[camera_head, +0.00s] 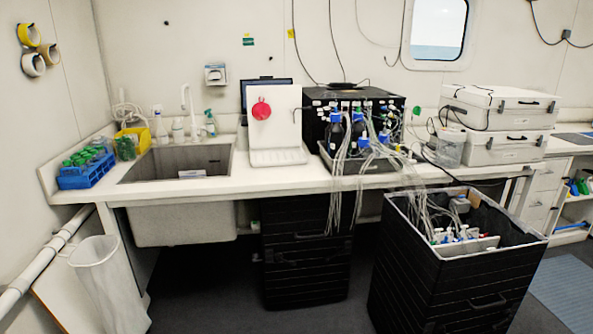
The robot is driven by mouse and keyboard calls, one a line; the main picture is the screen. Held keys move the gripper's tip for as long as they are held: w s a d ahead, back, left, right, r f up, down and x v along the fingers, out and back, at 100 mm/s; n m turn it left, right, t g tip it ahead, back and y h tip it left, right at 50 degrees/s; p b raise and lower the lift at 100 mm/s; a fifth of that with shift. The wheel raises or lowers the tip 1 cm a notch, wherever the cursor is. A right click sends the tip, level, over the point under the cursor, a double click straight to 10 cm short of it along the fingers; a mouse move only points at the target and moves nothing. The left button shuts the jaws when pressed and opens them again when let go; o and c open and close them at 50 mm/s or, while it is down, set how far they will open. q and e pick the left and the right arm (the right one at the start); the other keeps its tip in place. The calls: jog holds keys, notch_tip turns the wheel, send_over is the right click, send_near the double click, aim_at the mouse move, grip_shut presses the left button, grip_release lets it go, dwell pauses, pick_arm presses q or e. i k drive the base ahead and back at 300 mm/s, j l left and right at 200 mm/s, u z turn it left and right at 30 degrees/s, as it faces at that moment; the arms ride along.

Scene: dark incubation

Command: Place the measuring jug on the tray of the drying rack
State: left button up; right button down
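The white drying rack (285,122) stands upright on the counter, to the right of the sink. Its tray (278,157) juts out at the bottom and looks empty. A round red item (261,109) hangs on the rack's panel. A translucent container that looks like the measuring jug (450,150) stands upright on the counter, right of the black instrument box and just left of the white cases. Cables pass close to it. Neither of my grippers is in view.
The sink (180,162) lies left of the rack. Bottles with tubing (337,133) stand between rack and jug. A black crate (430,270) with tubes stands on the floor in front of the counter's right part. A bin (108,285) stands at left. Floor before the sink is clear.

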aim_at(299, 161)
jog(key=i+j+z, duration=0.15)
jog(key=i+j, duration=0.15)
jog(key=i, duration=0.3)
jog(key=i+j+z, duration=0.15)
jog(key=i+j, duration=0.2)
jog(key=i, duration=0.2)
jog(key=i+j+z, duration=0.15)
jog(key=i+j, duration=0.25)
jog(key=i, duration=0.15)
